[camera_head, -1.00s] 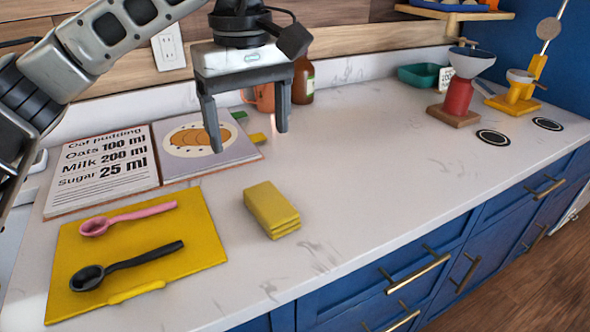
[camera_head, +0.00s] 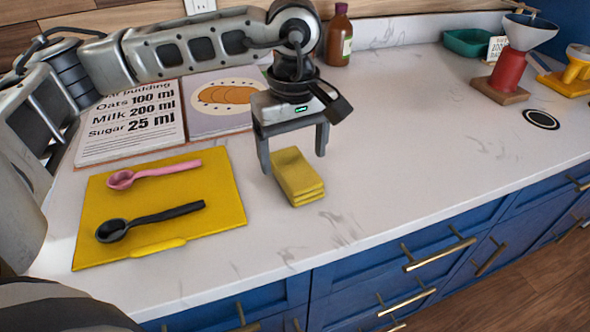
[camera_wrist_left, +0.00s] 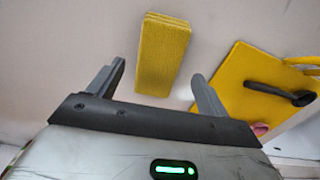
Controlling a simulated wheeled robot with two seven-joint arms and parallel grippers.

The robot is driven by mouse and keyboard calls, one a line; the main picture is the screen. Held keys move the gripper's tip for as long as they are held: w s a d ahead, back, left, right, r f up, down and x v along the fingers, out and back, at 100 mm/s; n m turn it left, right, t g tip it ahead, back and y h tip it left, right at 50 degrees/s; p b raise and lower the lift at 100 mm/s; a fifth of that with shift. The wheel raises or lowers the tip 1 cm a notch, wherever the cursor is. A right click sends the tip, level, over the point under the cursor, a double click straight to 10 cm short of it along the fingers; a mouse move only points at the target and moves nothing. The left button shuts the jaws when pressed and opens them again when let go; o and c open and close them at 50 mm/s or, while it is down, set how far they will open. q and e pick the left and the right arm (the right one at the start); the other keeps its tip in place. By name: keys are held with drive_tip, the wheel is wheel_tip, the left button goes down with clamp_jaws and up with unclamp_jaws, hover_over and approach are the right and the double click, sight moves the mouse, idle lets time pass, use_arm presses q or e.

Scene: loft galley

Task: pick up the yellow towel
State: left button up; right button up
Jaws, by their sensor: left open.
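The yellow towel (camera_head: 298,177) is a small folded stack lying on the white counter, right of the yellow mat. My left gripper (camera_head: 294,163) is open, its two fingers pointing down just behind and above the towel. In the head view one finger is near the towel's left side and the other beyond its far right corner. In the left wrist view the towel (camera_wrist_left: 163,55) lies ahead of the fingertips (camera_wrist_left: 158,72), between their lines, with nothing held. I cannot tell the exact height gap. My right gripper is not in view.
A yellow mat (camera_head: 220,212) with a pink spoon (camera_head: 160,173) and a black spoon (camera_head: 150,220) lies to the left. An open recipe book (camera_head: 130,135) is behind it. A brown bottle (camera_head: 339,38), teal bowl (camera_head: 468,42) and red grinder (camera_head: 508,70) stand farther back. The counter right of the towel is clear.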

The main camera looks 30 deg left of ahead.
sight(295, 167)
use_arm(q)
wheel_tip(295, 167, down, 3)
drive_tip(key=shift+w+f, duration=0.1)
drive_tip(key=c, duration=1.1)
drive_tip(key=shift+r, duration=0.6)
drive_tip(key=s+r+b, duration=0.1)
drive_tip(key=s+r, duration=0.7)
drive_tip(key=s, duration=0.1)
drive_tip(key=s+d+r+b, duration=0.1)
drive_tip(key=s+r, duration=0.3)
drive_tip(key=s, duration=0.1)
drive_tip(key=shift+b, duration=0.3)
drive_tip(key=shift+o, duration=0.6)
